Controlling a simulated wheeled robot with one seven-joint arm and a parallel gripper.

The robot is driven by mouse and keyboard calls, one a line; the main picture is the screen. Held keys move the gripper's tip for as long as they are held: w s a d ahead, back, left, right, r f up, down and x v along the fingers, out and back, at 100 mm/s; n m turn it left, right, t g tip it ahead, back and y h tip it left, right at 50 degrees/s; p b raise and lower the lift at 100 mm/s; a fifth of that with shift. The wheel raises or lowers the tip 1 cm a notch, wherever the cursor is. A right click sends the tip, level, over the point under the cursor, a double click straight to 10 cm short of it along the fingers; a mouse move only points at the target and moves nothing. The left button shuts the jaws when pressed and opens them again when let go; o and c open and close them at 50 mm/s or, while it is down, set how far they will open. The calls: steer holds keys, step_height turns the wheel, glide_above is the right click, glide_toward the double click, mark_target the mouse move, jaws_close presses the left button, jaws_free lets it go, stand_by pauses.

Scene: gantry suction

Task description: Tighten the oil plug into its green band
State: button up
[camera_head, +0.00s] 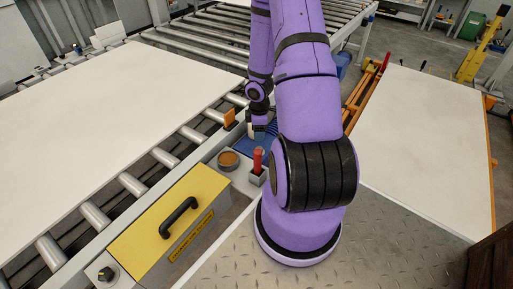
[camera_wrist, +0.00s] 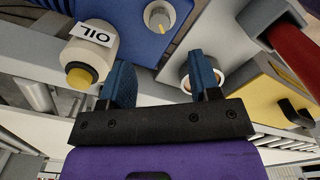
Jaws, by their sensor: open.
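A white round fitting (camera_wrist: 95,48) with a yellow end and an "OIL" label shows at the upper left of the wrist view. It sits on the blue panel (camera_wrist: 127,22), to the left of my fingers. My gripper (camera_wrist: 158,68) is open, its two blue fingers apart with nothing seen between them. In the head view my arm reaches down to the blue panel (camera_head: 240,144), and the fingers are small there. A grey knob (camera_wrist: 160,17) with a yellowish mark is on the panel beyond the fingertips. I cannot make out a green band or the plug's seating.
A round holder with a brown top (camera_head: 228,160) and a red handle (camera_head: 257,161) in a grey holder stand near the panel. A yellow box (camera_head: 165,225) with a black handle is closer.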

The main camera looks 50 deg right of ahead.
step_height(320, 180, down, 9)
steer(key=shift+f, duration=0.1)
stand_by(0.4)
